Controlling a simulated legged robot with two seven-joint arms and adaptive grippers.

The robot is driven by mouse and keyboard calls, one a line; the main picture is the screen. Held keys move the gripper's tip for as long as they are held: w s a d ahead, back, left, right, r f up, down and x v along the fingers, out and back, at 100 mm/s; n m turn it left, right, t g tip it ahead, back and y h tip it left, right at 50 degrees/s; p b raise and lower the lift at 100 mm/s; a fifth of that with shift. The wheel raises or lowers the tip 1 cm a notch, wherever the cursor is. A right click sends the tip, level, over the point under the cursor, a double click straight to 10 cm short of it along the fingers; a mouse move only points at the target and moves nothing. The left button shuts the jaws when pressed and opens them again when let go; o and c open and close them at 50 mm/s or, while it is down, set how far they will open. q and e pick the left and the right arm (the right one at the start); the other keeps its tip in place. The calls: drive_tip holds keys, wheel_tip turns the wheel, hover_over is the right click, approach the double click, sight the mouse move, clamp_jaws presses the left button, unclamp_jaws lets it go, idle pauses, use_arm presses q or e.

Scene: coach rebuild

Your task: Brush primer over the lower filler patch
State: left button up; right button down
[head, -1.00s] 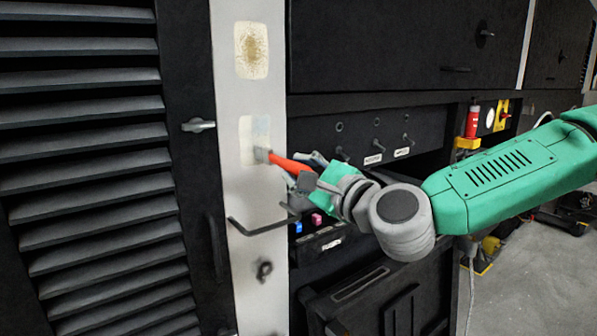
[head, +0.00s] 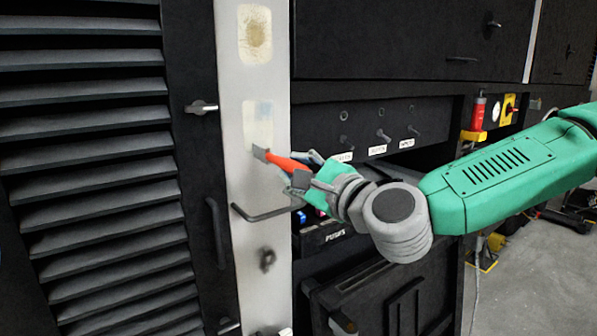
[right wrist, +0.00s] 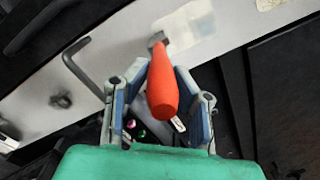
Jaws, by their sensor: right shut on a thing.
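The lower filler patch (head: 258,122) is a pale rectangle on the light vertical strip, with a whiter, bluish area at its upper part. It also shows in the right wrist view (right wrist: 188,28). My right gripper (head: 302,174) is shut on the brush (head: 284,162), holding its orange handle (right wrist: 162,92) between the fingers. The grey brush head (head: 261,153) points left at the patch's lower edge; I cannot tell whether it touches the surface. My left gripper is not in view.
An upper patch (head: 255,33) with a brown centre sits higher on the strip. A dark bar handle (head: 266,214) juts out just below the brush. A black louvred panel (head: 85,150) stands left. A switch panel (head: 380,130) is behind my right arm.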

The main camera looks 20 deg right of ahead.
drive_tip(key=shift+r+p, duration=3.2)
drive_tip(key=shift+r, duration=1.95)
drive_tip(key=shift+s+d, duration=0.1)
drive_tip(key=shift+s+d, duration=0.1)
drive_tip(key=shift+s, duration=0.2)
drive_tip(key=shift+v, duration=2.6)
drive_tip(key=shift+r, duration=0.1)
